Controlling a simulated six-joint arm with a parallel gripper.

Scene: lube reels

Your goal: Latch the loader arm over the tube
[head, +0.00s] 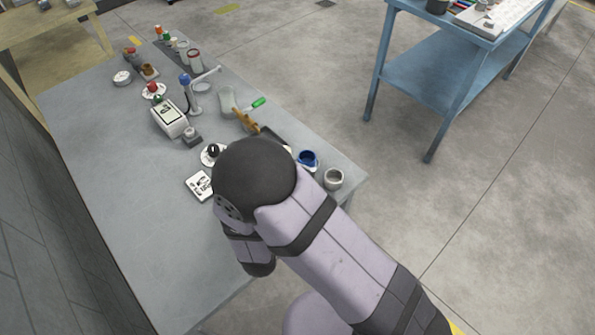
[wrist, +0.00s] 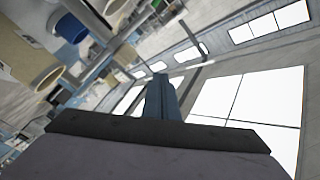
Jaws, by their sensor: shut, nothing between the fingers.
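A small white post stand (head: 196,104) with a thin arm reaching out to the right stands among the items at the middle of the grey table; it may be the loader arm, but I cannot tell its latch state. I cannot make out a tube for certain. My gripper (wrist: 160,82) shows in the wrist view as closed blue-grey fingers with nothing between them. It points away from the table items, toward bright windows. In the head view my dark wrist hides the gripper and part of the table's right side.
The table's left side is clear. A blue cart (head: 440,85) stands apart.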

